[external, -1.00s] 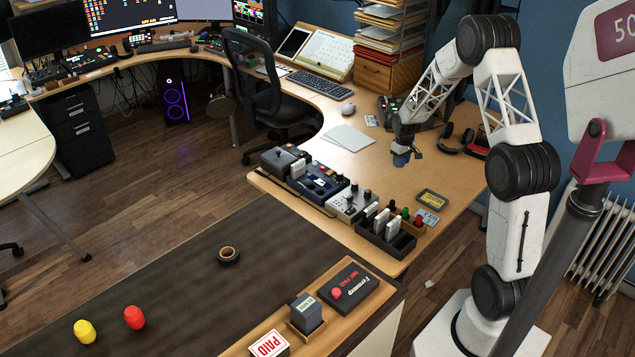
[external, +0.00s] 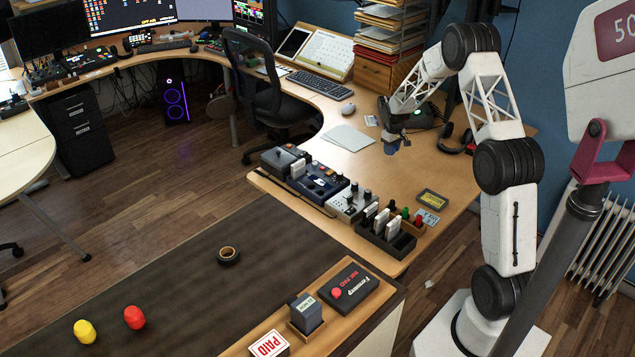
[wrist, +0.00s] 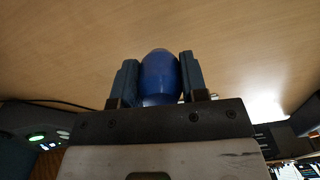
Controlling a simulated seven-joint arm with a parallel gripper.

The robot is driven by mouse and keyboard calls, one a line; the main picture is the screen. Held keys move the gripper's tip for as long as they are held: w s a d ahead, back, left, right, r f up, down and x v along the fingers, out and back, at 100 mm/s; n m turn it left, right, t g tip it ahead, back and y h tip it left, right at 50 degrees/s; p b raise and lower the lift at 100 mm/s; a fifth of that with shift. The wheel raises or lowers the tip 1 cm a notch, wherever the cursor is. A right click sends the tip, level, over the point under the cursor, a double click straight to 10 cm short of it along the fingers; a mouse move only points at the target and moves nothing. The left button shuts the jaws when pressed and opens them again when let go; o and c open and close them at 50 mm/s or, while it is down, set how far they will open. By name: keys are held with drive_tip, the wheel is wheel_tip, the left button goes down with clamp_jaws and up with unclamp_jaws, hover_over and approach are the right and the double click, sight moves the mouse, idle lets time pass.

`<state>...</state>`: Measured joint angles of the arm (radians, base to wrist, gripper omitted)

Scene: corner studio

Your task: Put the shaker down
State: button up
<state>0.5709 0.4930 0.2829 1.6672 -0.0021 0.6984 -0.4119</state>
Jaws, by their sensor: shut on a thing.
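The shaker (wrist: 160,76) is blue and rounded, and sits between the two fingers of my gripper (wrist: 159,85) in the wrist view. My gripper is shut on it. In the external view my gripper (external: 392,138) is low over the right part of the wooden desk, with the blue shaker (external: 391,148) showing small beneath it. I cannot tell whether the shaker's bottom touches the desk (external: 345,165).
White papers (external: 348,136) lie to the left of the gripper. Headphones (external: 456,142) lie to its right. Several electronic boxes (external: 318,180) and a dark organizer (external: 388,234) line the front edge. The desk between the papers and the yellow-labelled box (external: 432,198) is clear.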

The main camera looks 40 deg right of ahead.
drive_tip(key=shift+w, duration=0.1)
drive_tip(key=shift+w+d, duration=0.15)
drive_tip(key=shift+w, duration=0.05)
drive_tip(key=shift+f, duration=0.4)
drive_tip(key=shift+w+f, duration=0.1)
drive_tip(key=shift+f, duration=1.3)
drive_tip(key=shift+f, duration=0.15)
drive_tip(key=o, duration=0.9)
